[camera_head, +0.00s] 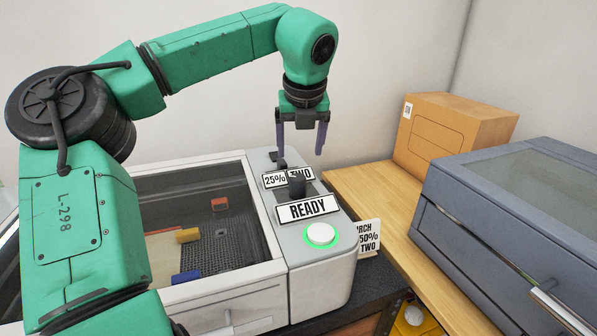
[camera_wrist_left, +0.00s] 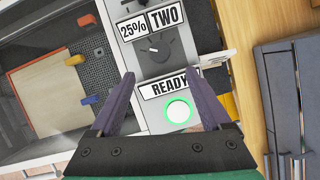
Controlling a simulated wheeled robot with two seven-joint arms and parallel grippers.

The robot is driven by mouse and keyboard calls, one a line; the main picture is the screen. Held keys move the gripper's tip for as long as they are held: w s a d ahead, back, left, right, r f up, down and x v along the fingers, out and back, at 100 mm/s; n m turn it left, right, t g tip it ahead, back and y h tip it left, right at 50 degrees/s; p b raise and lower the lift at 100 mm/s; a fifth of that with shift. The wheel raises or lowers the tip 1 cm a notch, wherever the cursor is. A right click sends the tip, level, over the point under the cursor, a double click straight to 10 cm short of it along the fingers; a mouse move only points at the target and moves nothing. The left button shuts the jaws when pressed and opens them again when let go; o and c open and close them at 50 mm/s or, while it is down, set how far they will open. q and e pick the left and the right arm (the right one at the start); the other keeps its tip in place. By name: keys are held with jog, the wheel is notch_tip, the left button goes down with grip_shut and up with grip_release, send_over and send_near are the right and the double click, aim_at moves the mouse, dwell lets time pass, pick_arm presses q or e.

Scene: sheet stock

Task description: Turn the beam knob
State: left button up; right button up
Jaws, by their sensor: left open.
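The grey control panel of the machine (camera_head: 342,285) carries two dark knobs. The nearer knob (camera_head: 297,186) stands behind the READY sign (camera_head: 308,208); in the left wrist view this knob (camera_wrist_left: 158,50) has a white pointer mark aimed left. The farther knob (camera_head: 281,160) is partly cut off at the top of the wrist view. Labels 25% (camera_wrist_left: 131,28) and TWO (camera_wrist_left: 164,17) lie between them. I cannot tell which is the beam knob. My left gripper (camera_head: 301,152) is open and empty above the panel, fingers pointing down, apart from both knobs. My right gripper is out of view.
A green-lit white button (camera_head: 321,235) is at the panel's front. Left is a windowed bed (camera_head: 190,215) with a sheet and coloured blocks. A cardboard box (camera_head: 455,135) and a blue-grey case (camera_head: 515,205) stand farther right.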

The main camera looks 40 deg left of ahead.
pick_arm(q)
jog(key=p, duration=0.1)
send_over(298, 177)
jog(key=s+d, duration=0.2)
jog(key=s, duration=0.1)
notch_tip(298, 177, down, 4)
jog(key=x, duration=0.3)
jog(key=w+p+x, duration=0.1)
jog(key=x, duration=0.3)
jog(key=shift+w+a+r, duration=0.15)
jog(key=shift+f+p, duration=0.3)
jog(key=shift+d, duration=0.2)
jog(key=shift+a+f, duration=0.1)
jog(key=c, duration=0.9)
grip_shut()
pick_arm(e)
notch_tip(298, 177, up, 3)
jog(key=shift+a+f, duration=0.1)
